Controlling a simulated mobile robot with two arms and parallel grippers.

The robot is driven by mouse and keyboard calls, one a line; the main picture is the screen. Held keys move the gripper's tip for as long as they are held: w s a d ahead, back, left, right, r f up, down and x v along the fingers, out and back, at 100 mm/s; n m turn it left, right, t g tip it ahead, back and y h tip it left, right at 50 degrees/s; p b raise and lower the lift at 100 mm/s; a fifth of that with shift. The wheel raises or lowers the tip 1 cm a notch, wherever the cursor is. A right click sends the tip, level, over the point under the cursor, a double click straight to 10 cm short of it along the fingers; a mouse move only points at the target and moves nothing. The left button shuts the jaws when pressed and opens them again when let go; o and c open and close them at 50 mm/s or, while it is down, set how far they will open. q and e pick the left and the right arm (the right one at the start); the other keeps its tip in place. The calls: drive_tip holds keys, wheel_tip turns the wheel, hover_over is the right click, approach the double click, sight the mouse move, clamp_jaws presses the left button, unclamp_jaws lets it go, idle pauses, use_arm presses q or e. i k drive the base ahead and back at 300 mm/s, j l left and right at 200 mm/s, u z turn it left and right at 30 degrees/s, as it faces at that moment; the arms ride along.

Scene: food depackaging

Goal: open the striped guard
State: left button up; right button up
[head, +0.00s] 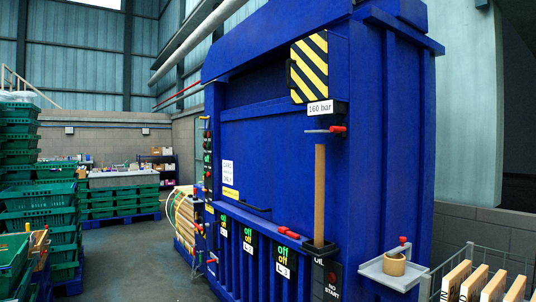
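The striped guard (313,68) is a yellow and black diagonally striped panel high on the right part of the big blue machine (270,140). A dark handle-like piece shows at its left edge. The guard looks shut over whatever is behind it, which is hidden. A white label reading "160 bar" (320,108) sits just below it. Neither of my grippers is in view.
A red-handled lever (337,129) is below the label, above an upright wooden post (319,195). A small shelf with a cup (395,265) juts out at lower right, beside a wire rack (485,265). Green crates (40,195) stack at left; floor (125,260) between is clear.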

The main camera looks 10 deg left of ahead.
sight(309, 60)
drive_tip(key=i+j+u, duration=0.15)
drive_tip(key=i+u, duration=0.15)
drive_tip(key=i, duration=0.5)
drive_tip(key=i+u, duration=0.3)
drive_tip(key=i, duration=0.45)
